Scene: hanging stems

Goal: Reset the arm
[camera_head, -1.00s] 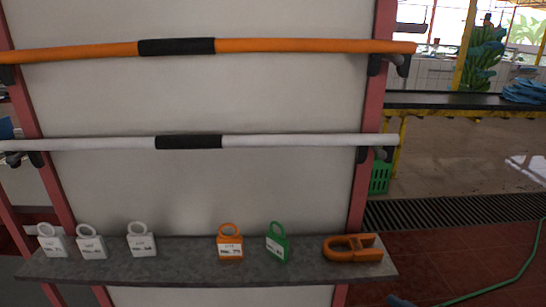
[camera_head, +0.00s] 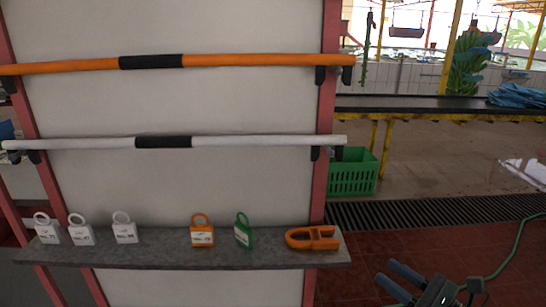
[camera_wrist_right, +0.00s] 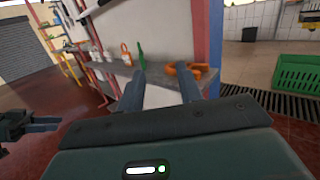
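My right gripper (camera_head: 386,271) is low at the right in the head view, its two grey fingers apart with nothing between them. The right wrist view also shows these open fingers (camera_wrist_right: 160,90), with the shelf beyond them. A dark gripper-like part of mine (camera_wrist_right: 35,124), probably the left gripper, shows at the left edge of the right wrist view. Whether it is open or shut is unclear. The left gripper is outside the head view.
A grey shelf (camera_head: 180,257) holds white tags (camera_head: 124,232), an orange tag (camera_head: 202,234), a green tag (camera_head: 243,234) and an orange clamp-like piece (camera_head: 313,239). Orange (camera_head: 255,60) and white (camera_head: 255,141) bars hang above. A green crate (camera_head: 352,177) stands behind.

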